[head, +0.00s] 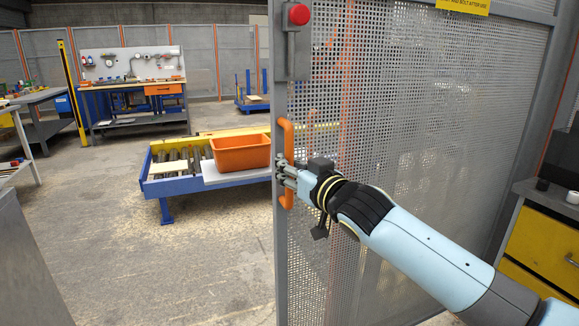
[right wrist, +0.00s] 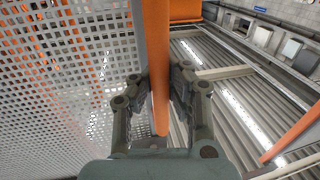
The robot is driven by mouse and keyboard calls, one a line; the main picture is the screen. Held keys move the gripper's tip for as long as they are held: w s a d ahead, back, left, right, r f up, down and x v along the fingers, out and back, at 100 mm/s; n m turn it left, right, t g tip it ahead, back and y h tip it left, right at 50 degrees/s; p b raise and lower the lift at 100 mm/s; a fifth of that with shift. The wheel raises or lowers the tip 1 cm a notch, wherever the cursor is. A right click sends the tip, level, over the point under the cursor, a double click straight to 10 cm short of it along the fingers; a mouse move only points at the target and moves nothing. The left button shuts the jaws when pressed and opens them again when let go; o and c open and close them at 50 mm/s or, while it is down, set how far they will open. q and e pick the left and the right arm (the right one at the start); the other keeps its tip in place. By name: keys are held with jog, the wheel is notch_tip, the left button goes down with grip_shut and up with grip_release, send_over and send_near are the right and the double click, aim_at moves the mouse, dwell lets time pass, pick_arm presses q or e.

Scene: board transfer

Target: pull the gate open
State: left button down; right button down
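The gate (head: 420,130) is a grey frame with perforated metal mesh, filling the right half of the head view. Its free edge stands upright near the middle, with open space to the left of it. An orange vertical handle (head: 287,137) is on that edge. My right gripper (head: 285,172) is at the handle's middle. In the right wrist view its fingers (right wrist: 161,90) lie on both sides of the orange handle (right wrist: 157,50), close against it, and look shut on it. My left gripper is not in view.
A red button (head: 298,14) on a grey box tops the gate edge. Beyond stands a blue roller conveyor (head: 180,186) with an orange bin (head: 241,153). A cabinet with yellow drawers (head: 541,243) stands right. Floor between post and gate is clear.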

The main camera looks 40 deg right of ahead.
jog(key=shift+s+f, duration=0.15)
jog(key=shift+f, duration=0.25)
jog(key=c, duration=1.4)
grip_release()
jog(key=shift+s+r, duration=0.25)
jog(key=shift+r, duration=0.05)
jog(key=shift+o, duration=0.8)
jog(key=shift+w, duration=0.2)
jog(key=shift+s+a, duration=0.1)
jog(key=s, duration=1.1)
jog(key=shift+s+a, duration=0.2)
jog(key=shift+s, duration=0.2)
jog(key=shift+w, duration=0.1)
